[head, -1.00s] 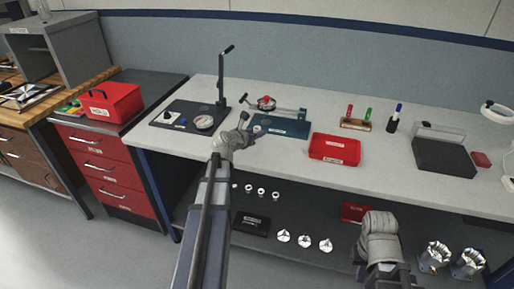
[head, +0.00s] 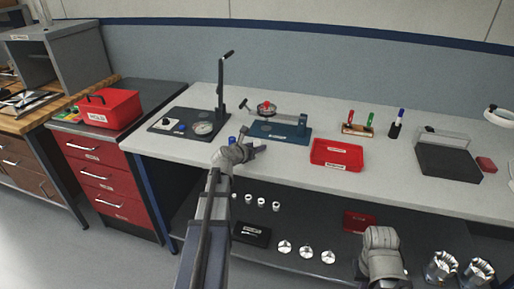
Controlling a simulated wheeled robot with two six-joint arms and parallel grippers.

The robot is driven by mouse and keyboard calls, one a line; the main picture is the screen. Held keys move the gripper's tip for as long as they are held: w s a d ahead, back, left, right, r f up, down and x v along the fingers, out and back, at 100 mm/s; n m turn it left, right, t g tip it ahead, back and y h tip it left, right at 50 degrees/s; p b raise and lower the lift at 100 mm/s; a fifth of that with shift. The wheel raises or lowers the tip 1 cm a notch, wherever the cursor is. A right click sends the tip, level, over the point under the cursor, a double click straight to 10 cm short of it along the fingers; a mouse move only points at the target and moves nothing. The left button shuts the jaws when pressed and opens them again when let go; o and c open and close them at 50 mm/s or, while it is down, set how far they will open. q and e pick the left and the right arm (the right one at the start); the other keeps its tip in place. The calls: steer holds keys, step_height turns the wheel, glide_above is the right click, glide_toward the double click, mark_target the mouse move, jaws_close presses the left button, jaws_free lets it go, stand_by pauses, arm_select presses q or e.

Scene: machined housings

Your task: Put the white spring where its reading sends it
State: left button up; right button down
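I cannot make out the white spring in the head view. A black tester (head: 160,130) with a tall upright lever and a round dial (head: 204,128) stands on the bench. To its right is a blue fixture (head: 285,131) with a red-centred round part on top. A shallow red tray (head: 337,154) with a label lies right of that. My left gripper (head: 260,149) is over the front of the bench, before the blue fixture, pointing right; its fingers are too small to read. My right gripper (head: 382,262) is low at the bench front, its fingertips not clear.
A red box (head: 108,108) sits on the red drawer cabinet at left. A marker rack (head: 358,128), a pen cup (head: 396,127) and a black tray (head: 447,160) stand farther right. The lower shelf holds small metal parts, a black box (head: 252,233) and a red one (head: 360,221).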

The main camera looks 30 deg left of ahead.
arm_select(q)
steer(key=o, duration=0.4)
steer(key=shift+r, duration=0.15)
steer(key=shift+s+r+p, duration=0.2)
steer(key=shift+p, duration=0.15)
steer(key=p+v, duration=0.4)
steer(key=v, duration=0.7)
steer(key=shift+s+r, duration=0.1)
steer(key=shift+s, duration=0.15)
